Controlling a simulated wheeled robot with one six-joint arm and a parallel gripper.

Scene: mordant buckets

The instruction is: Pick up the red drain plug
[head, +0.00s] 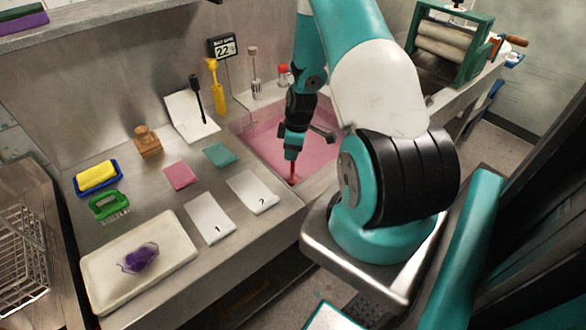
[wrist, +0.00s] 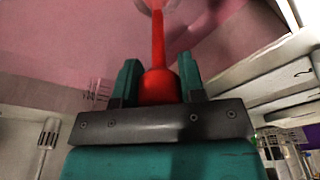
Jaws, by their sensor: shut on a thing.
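The red drain plug (wrist: 160,86) is between the two teal fingers of my gripper (wrist: 157,82) in the wrist view. The fingers are shut on its wide red body, and a thin red stem runs away from it toward a pale round end over the pink sink. In the head view my gripper (head: 293,155) points down over the pink-filled sink (head: 265,140), with the red plug (head: 293,172) below it. I cannot tell whether the plug's lower end touches the sink floor.
Left of the sink, the counter holds cards marked 1 (head: 209,218) and ? (head: 252,191), pink (head: 180,176) and teal (head: 219,155) swatches, a green brush (head: 109,204), a yellow sponge (head: 97,176) and a white tray (head: 105,259) with purple cloth. A roller press (head: 452,45) stands back right.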

